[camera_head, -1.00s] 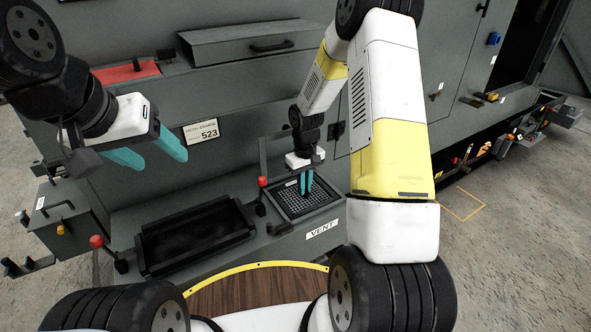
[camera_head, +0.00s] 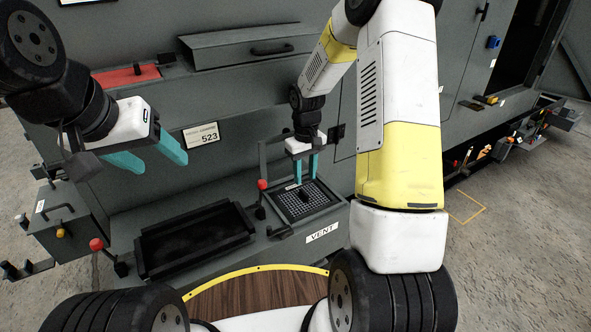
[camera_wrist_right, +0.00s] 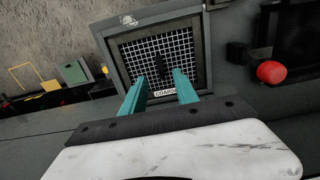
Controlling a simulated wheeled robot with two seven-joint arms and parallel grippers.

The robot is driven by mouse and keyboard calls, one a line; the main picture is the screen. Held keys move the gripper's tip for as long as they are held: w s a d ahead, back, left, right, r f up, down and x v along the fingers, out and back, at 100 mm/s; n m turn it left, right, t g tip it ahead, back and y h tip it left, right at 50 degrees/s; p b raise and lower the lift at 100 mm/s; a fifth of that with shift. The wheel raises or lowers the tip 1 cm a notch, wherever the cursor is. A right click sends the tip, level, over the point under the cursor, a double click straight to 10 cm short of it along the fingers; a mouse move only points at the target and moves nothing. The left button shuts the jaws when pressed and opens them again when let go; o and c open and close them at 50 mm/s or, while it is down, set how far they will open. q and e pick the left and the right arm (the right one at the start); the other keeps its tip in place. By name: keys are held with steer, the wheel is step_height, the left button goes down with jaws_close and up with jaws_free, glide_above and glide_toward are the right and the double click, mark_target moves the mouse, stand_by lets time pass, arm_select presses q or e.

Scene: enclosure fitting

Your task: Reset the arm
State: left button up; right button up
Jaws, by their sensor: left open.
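My left gripper (camera_head: 160,160) hangs at the upper left in the head view, open and empty, with its teal fingers apart. My right gripper (camera_head: 306,174) is above the square vent grid (camera_head: 289,206), fingers pointing down and apart. A small dark piece (camera_wrist_right: 163,68) shows on the grid in the right wrist view, beyond and between the open fingertips (camera_wrist_right: 160,78). The right gripper holds nothing that I can see. A plate at the grid's near edge in the wrist view carries partly hidden lettering.
A dark empty-looking tray (camera_head: 195,240) lies left of the grid. Red-knobbed levers (camera_head: 96,245) (camera_head: 262,185) stand beside the tray and the grid. A "VENT" label (camera_head: 322,232) is on the front. The grey enclosure wall with a drawer (camera_head: 250,45) rises behind.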

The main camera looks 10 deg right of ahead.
steer(key=shift+r, duration=0.55)
steer(key=s+a+r+m+t+y, duration=0.1)
steer(key=s+r+t, duration=0.1)
steer(key=s+r, duration=0.75)
steer(key=s+r+m+t, duration=0.15)
steer(key=s+r, duration=0.45)
steer(key=r, duration=0.7)
steer(key=s+a+r+t+y, duration=0.1)
steer(key=s+r+t, duration=0.1)
steer(key=s, duration=0.6)
steer(key=shift+s+a+r+m+t, duration=0.15)
steer(key=shift+s+r+m+t, duration=0.2)
steer(key=shift+m, duration=0.1)
